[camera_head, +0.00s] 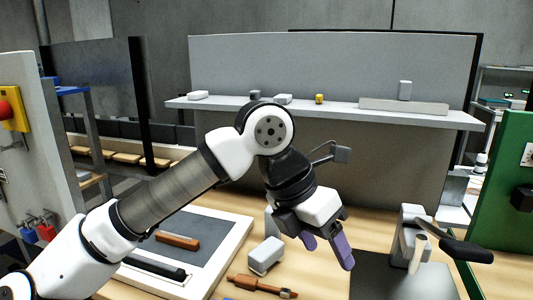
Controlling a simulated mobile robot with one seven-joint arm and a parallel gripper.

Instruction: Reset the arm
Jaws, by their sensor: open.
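A framed grey tray (243,232) holds a brown-handled item (177,241) and a black bar (154,268). The grey device (408,235) stands right. A shelf (335,110) with small items runs behind.

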